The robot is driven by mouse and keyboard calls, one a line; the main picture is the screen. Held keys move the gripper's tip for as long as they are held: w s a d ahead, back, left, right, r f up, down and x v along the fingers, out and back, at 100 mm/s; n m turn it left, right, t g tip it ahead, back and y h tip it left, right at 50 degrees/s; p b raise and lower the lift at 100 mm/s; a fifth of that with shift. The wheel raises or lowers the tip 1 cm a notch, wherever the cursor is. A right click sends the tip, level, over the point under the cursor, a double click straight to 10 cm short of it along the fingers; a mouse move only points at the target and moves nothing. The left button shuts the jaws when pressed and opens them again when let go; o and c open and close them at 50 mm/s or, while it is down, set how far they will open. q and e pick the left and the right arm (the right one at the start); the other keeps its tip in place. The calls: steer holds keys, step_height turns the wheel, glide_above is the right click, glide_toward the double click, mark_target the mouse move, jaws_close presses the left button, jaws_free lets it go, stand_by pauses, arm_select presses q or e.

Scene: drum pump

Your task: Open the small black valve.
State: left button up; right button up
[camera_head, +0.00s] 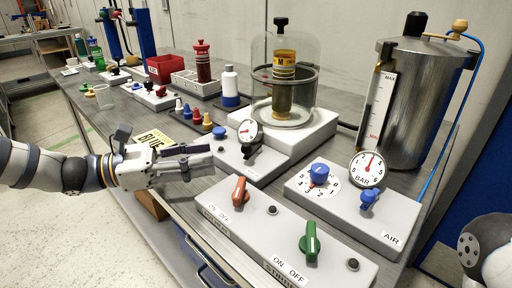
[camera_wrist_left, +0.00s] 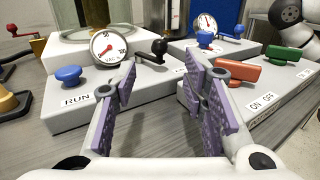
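The small black valve (camera_head: 251,151) sits on the grey vacuum box, just below the vacuum gauge (camera_head: 248,130). In the left wrist view the black valve (camera_wrist_left: 154,50) shows ahead, with a round knob end beside the gauge. My left gripper (camera_head: 202,158) is to the left of the valve in the head view, over the near edge of the box. In the left wrist view its two purple-padded fingers (camera_wrist_left: 163,100) stand wide apart with nothing between them. The valve is beyond the fingertips and not touched. My right gripper is out of view.
A blue RUN button (camera_head: 219,132) is beside the gauge. A nearer box holds a red-orange lever (camera_head: 240,190) and a green lever (camera_head: 310,242). A glass bell jar (camera_head: 285,60) stands behind; the AIR box (camera_head: 350,210) and metal tank (camera_head: 425,105) are to the right.

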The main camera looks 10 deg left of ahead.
mark_target(247, 149)
arm_select(q)
steer(key=x, duration=0.9)
steer(key=shift+w+d, duration=0.25)
steer(key=shift+d, duration=0.05)
steer(key=shift+c, duration=0.3)
jaws_close()
